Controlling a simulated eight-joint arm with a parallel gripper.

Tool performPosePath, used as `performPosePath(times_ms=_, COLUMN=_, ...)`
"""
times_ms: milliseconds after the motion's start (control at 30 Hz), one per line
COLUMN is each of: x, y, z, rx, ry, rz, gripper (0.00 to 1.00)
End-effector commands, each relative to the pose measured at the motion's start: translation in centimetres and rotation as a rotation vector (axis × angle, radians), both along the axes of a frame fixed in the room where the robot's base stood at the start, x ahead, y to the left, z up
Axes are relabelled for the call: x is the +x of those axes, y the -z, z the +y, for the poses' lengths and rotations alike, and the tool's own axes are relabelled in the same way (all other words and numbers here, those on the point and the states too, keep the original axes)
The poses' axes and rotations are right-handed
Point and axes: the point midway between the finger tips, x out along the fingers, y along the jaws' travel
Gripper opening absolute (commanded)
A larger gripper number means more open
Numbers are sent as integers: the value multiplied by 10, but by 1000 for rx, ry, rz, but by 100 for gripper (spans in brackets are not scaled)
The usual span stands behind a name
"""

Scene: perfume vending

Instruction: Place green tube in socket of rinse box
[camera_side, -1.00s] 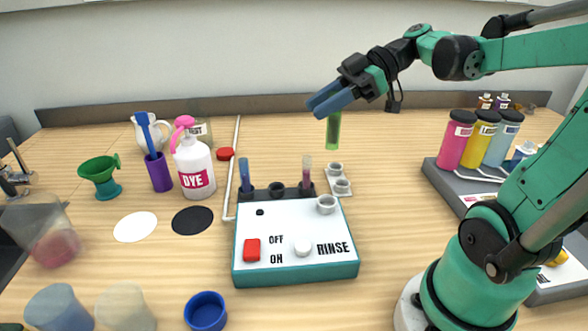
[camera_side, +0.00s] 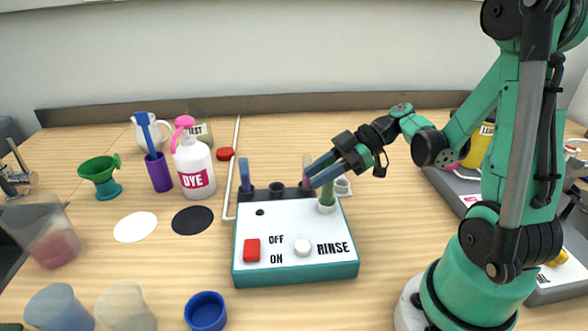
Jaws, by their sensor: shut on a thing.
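The green tube (camera_side: 327,192) stands upright with its lower end at the white ring socket (camera_side: 326,208) on the right rear of the rinse box (camera_side: 296,270). It appears to be inside the ring. My gripper (camera_side: 312,176) reaches in from the right and is shut on the tube's upper part, with its blue fingers hiding the top. The box has a red switch (camera_side: 252,250), a white knob (camera_side: 302,247) and the words OFF, ON and RINSE.
A white holder (camera_side: 343,186) is partly hidden behind my gripper. A DYE bottle (camera_side: 194,168) stands left.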

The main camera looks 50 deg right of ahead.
Motion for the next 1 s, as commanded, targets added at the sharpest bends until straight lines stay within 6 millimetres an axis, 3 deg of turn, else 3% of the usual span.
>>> performPosePath(times_ms=433, x=0, y=6, z=0, rx=0, ry=0, rz=0, gripper=0)
performPosePath(times_ms=467, x=0, y=6, z=0, rx=0, ry=0, rz=0, gripper=35)
performPosePath(times_ms=533, x=0, y=5, z=0, rx=0, ry=0, rz=0, gripper=55)
performPosePath(times_ms=933, x=0, y=2, z=0, rx=0, ry=0, rz=0, gripper=58)
performPosePath(times_ms=1000, x=-4, y=-2, z=-8, rx=0, ry=4, rz=0, gripper=58)
